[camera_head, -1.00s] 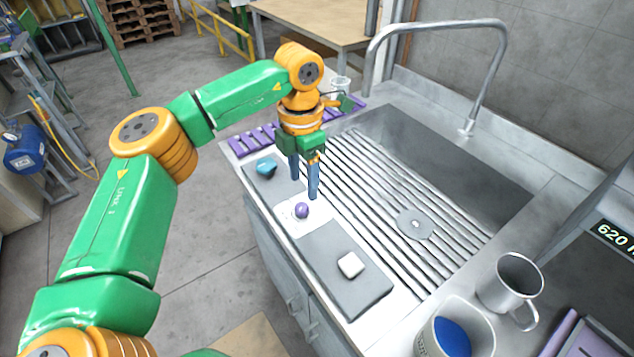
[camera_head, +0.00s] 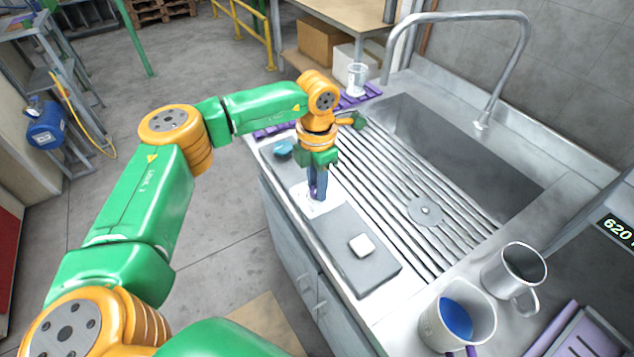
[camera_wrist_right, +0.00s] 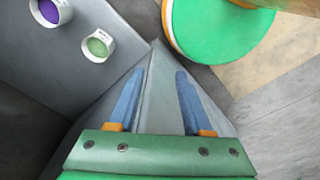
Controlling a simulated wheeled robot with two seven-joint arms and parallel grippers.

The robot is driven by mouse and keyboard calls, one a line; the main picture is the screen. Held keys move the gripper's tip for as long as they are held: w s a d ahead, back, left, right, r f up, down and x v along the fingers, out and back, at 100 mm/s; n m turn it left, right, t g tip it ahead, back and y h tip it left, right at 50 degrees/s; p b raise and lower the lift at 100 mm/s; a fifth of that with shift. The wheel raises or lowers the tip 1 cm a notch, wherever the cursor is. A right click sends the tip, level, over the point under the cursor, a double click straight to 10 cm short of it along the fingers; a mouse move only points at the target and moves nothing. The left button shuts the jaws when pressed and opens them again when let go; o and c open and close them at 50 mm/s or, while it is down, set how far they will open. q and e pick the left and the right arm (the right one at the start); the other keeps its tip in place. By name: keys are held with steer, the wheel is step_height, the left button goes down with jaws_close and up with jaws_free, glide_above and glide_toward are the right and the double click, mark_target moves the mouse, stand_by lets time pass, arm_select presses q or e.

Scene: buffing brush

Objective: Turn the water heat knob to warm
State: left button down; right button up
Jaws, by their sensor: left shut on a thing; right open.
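The knob is a small purple one on a white plate (camera_head: 331,201) set in the grey strip along the counter's left edge. My left gripper (camera_head: 317,195) points down over the plate, shut on the purple knob, which its fingers almost wholly hide. The plate's markings are too small to read, so I cannot tell the knob's setting. My right gripper (camera_wrist_right: 160,75) is open and empty in the right wrist view, away from the knob.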

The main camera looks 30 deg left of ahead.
arm_select(q)
steer(key=m+b, duration=0.1)
steer(key=m, duration=0.4)
steer(key=shift+m, duration=0.3)
steer(key=m, duration=0.5)
steer(key=shift+m+b, duration=0.3)
steer(key=shift+m, duration=0.4)
steer(key=c, duration=0.6)
jaws_free()
step_height(320, 180, up, 7)
steer(key=shift+d+r+b, duration=0.1)
steer(key=shift+b, duration=0.5)
